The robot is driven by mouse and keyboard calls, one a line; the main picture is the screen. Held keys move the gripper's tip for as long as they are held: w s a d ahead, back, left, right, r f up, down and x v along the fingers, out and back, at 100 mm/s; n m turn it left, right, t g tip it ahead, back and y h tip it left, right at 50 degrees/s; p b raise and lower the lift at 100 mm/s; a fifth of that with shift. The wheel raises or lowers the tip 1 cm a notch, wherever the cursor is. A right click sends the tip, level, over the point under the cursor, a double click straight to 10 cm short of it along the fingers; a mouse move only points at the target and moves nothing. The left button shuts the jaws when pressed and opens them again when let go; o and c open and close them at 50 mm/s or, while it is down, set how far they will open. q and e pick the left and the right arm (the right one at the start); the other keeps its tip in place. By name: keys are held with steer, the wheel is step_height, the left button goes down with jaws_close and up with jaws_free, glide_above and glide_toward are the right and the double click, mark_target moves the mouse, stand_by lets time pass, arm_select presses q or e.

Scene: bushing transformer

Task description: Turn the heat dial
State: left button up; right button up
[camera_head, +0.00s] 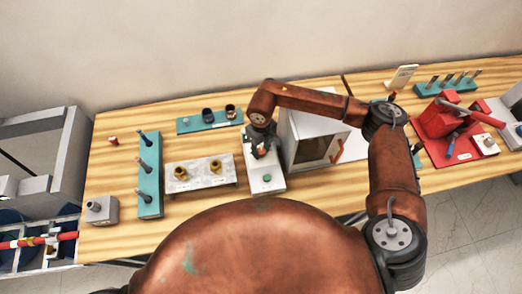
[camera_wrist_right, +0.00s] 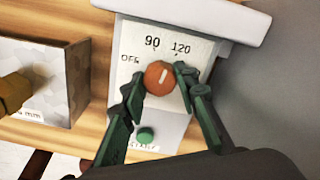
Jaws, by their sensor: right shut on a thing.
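The heat dial (camera_wrist_right: 160,77) is a round orange-brown knob with a pale pointer mark, on a white panel (camera_wrist_right: 133,45) printed with OFF, 90 and 120. The mark points up and slightly right, between the 90 and 120 labels. My right gripper (camera_wrist_right: 158,82) has its two green fingers on either side of the dial, shut on it. In the head view my right gripper (camera_head: 260,148) is over the white control box (camera_head: 266,184), and it hides the dial there. A green button (camera_wrist_right: 145,135) sits below the dial. My left gripper is not in view.
A white oven-like box (camera_head: 306,120) with a red handle stands just right of the control box. A grey speckled block (camera_head: 200,184) with brass fittings is close on the left. A teal rack (camera_head: 149,190) stands further left. Red equipment (camera_head: 440,118) is at the far right.

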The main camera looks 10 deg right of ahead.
mark_target(260, 151)
steer(key=m+b, duration=0.1)
steer(key=m, duration=1.1)
steer(key=shift+m, duration=0.3)
stand_by(0.4)
steer(key=o, duration=1.1)
steer(key=shift+o, duration=0.2)
step_height(260, 151, up, 12)
steer(key=shift+a, duration=0.15)
